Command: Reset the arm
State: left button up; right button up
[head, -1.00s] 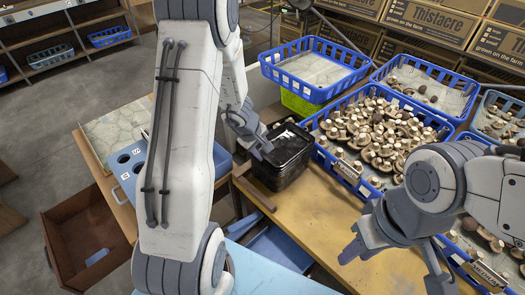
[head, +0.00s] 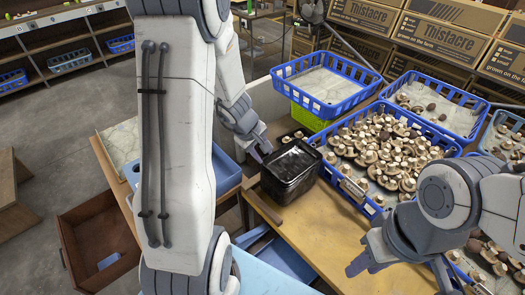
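My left arm fills the left middle of the head view. My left gripper (head: 259,152) hangs at the left edge of a stack of black trays (head: 292,173); its fingers are small and dark, and their gap cannot be made out. My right gripper (head: 400,272) is at the lower right, above the front of the wooden table (head: 318,224). Its two fingers are spread wide apart with nothing between them.
A blue crate of mushrooms (head: 345,191) stands right of the black trays. An emptier blue crate (head: 319,107) sits on a green crate (head: 308,119) behind. Thistacre boxes (head: 432,57) line the back. A brown bin (head: 98,236) is on the floor at left.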

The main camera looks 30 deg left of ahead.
dwell(0.3)
pick_arm(q)
jog(key=s+d+r+m+g+h, duration=0.1)
jog(key=s+d+r+m, duration=0.15)
jog(key=d, duration=0.35)
jog(key=s+d+r+m, duration=0.2)
jog(key=d+m, duration=0.2)
jog(key=d, duration=0.3)
jog(key=s+d+r+m+g+h, duration=0.1)
jog(key=s+d+r+m, duration=0.1)
jog(key=s+d+m, duration=0.3)
jog(key=s+d+r+m+g+y, duration=0.1)
jog(key=s+d+m, duration=0.1)
jog(key=s+m, duration=0.3)
jog(key=s+d+r+m+g+y+b, duration=0.1)
jog(key=s+d+r+m, duration=0.1)
jog(key=s+m, duration=0.3)
jog(key=s, duration=0.4)
jog(key=shift+d+r+y, duration=0.25)
jog(key=shift+d+y, duration=0.05)
jog(key=shift+d, duration=0.05)
jog(key=shift+a, duration=0.1)
